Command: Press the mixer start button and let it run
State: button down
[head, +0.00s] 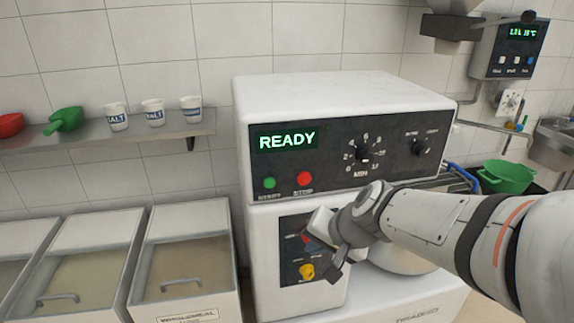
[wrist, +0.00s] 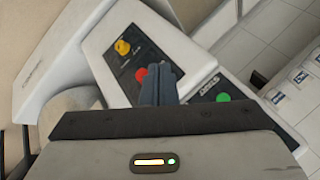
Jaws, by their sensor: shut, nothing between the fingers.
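The mixer's control panel (head: 335,140) is a black strip with a lit display (head: 286,140) reading READY. The green start button (head: 269,183) sits at its lower left, with the red stop button (head: 304,178) to its right. My gripper (head: 322,248) is shut and empty, below and to the right of the green button, in front of the lower panel (head: 290,262). In the wrist view, my shut fingers (wrist: 160,84) point toward the machine between a red control (wrist: 141,74) and the green button (wrist: 223,97). The fingers are apart from the green button and hide part of the panel.
A yellow knob (head: 307,271) is on the lower panel. A timer dial (head: 364,154) and a smaller knob (head: 418,147) are on the upper panel. Lidded bins (head: 187,225) stand to the left under a shelf (head: 90,140) with cups. A green bowl (head: 508,177) is at right.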

jog(key=w+a+r+m+t+y, duration=0.1)
jog(key=w+a+m+t, duration=0.1)
jog(key=w+a+m, duration=0.2)
jog(key=w+a, duration=0.3)
jog(key=w, duration=0.1)
jog(key=shift+a+r+m+p, duration=0.2)
jog(key=shift+a+m+p, duration=0.1)
jog(key=p, duration=0.2)
send_near(274, 186)
jog(key=shift+w+a+f, duration=0.25)
jog(key=shift+a+f, duration=0.4)
jog(key=shift+f, duration=0.2)
jog(key=shift+w+a+f, duration=0.2)
jog(key=shift+a+f, duration=0.45)
jog(key=shift+f, duration=0.15)
jog(key=shift+w+a+f, duration=0.25)
jog(key=shift+a+f, duration=0.4)
jog(key=shift+f, duration=0.2)
jog(key=shift+w, duration=0.15)
jog(key=shift+w+a, duration=0.15)
jog(key=shift+w, duration=0.1)
jog(key=shift+w+a, duration=0.15)
jog(key=shift+w, duration=0.25)
dwell(0.6)
jog(key=shift+s+d+b, duration=0.3)
jog(key=shift+s+b, duration=0.05)
jog(key=shift+s, duration=0.45)
